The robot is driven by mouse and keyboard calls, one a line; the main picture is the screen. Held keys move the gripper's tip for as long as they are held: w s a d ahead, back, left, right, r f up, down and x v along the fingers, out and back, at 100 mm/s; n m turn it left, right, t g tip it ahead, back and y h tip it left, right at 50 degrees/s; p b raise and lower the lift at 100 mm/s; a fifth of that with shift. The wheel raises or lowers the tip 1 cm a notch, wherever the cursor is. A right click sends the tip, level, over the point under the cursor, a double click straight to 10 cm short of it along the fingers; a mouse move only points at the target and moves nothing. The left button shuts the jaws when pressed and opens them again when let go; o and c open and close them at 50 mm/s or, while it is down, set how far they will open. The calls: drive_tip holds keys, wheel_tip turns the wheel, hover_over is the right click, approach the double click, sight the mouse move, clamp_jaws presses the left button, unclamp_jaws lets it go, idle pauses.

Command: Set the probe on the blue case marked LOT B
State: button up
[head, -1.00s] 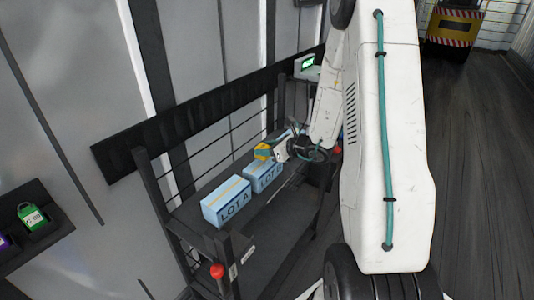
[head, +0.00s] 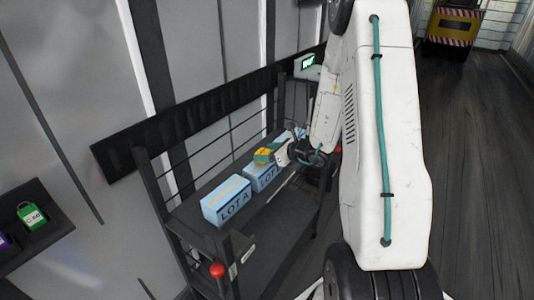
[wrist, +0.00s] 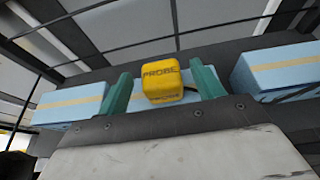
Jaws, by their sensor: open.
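The yellow probe (head: 262,157) is at the top of the middle blue case (head: 260,180) on the shelf. This case's label reads "LOT", with its last letter hard to read. In the wrist view the probe (wrist: 162,80) is upright between the two green fingers of my gripper (wrist: 163,90), with a gap on each side. My gripper is open around it. The middle case (wrist: 222,74) shows behind the probe and fingers. The probe seems to rest on the case, but its underside is hard to see.
A blue case marked LOT A (head: 227,202) stands nearer on the same shelf, and another blue case (wrist: 280,67) is on the right in the wrist view. The dark rack (head: 226,240) has a red knob (head: 217,270). A green item (head: 31,216) sits on a wall ledge at left.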

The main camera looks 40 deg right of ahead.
drive_tip(key=v, duration=1.1)
drive_tip(key=s+a+r+n+g+y, duration=0.35)
drive_tip(key=a+r+n, duration=0.35)
drive_tip(key=a, duration=0.4)
drive_tip(key=s+a+r+n+g+y, duration=0.2)
drive_tip(key=s+a+r+n+g, duration=0.3)
drive_tip(key=a+n, duration=0.55)
drive_tip(key=s+a+r+n+g+h, duration=0.4)
drive_tip(key=s+a+n, duration=0.1)
drive_tip(key=s+n, duration=0.35)
drive_tip(key=s+d+r+n+t+h, duration=0.1)
drive_tip(key=s+d+r+n+h, duration=0.1)
drive_tip(key=s+n+h, duration=0.4)
drive_tip(key=shift+s+d+r, duration=0.3)
drive_tip(key=shift+s+d, duration=0.4)
drive_tip(key=shift+d, duration=0.1)
drive_tip(key=shift+d, duration=0.1)
